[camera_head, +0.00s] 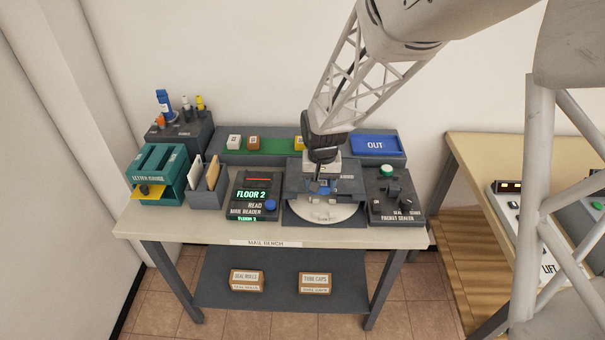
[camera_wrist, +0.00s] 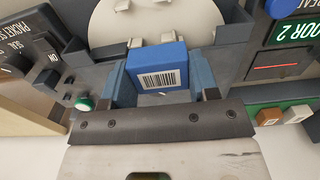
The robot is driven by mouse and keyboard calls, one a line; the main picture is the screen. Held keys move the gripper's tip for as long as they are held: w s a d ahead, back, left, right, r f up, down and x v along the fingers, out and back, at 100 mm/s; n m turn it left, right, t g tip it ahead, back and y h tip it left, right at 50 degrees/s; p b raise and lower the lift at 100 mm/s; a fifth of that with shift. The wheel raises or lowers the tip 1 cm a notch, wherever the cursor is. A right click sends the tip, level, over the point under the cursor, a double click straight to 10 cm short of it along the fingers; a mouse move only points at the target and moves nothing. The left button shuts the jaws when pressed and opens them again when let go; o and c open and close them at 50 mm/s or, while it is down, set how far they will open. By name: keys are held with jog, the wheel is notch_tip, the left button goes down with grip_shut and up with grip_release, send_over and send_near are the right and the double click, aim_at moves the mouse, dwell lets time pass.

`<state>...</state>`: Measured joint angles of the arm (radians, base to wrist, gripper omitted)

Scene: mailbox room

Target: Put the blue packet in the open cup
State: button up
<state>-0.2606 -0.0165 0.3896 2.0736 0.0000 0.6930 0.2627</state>
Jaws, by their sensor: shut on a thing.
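The blue packet (camera_wrist: 157,72), a small box with a white barcode label, sits between the two fingers of my gripper (camera_wrist: 160,88) in the wrist view. My gripper is shut on it. In the head view my gripper (camera_head: 321,187) points down over the back part of a pale round disc (camera_head: 322,209), and only a little blue shows there. The disc also appears beyond the packet in the wrist view (camera_wrist: 155,22), with small pale clips on it. I cannot make out which part is the open cup; the arm and packet hide part of the station.
The packet sealer (camera_head: 395,197) stands close right of the disc and the mail reader (camera_head: 254,196) close left. Behind are a green strip with small boxes and a blue OUT tray (camera_head: 375,145). A teal letter guide (camera_head: 158,174) is far left.

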aim_at(324, 210)
jog(key=shift+s+d, duration=0.55)
jog(key=shift+d, duration=0.2)
jog(key=shift+f, duration=0.2)
jog(key=shift+f, duration=1.95)
jog(key=shift+f, duration=1.5)
dwell(0.5)
jog(key=o, duration=1.2)
jog(key=shift+o, duration=0.2)
jog(key=shift+r, duration=0.15)
jog(key=shift+r, duration=2.85)
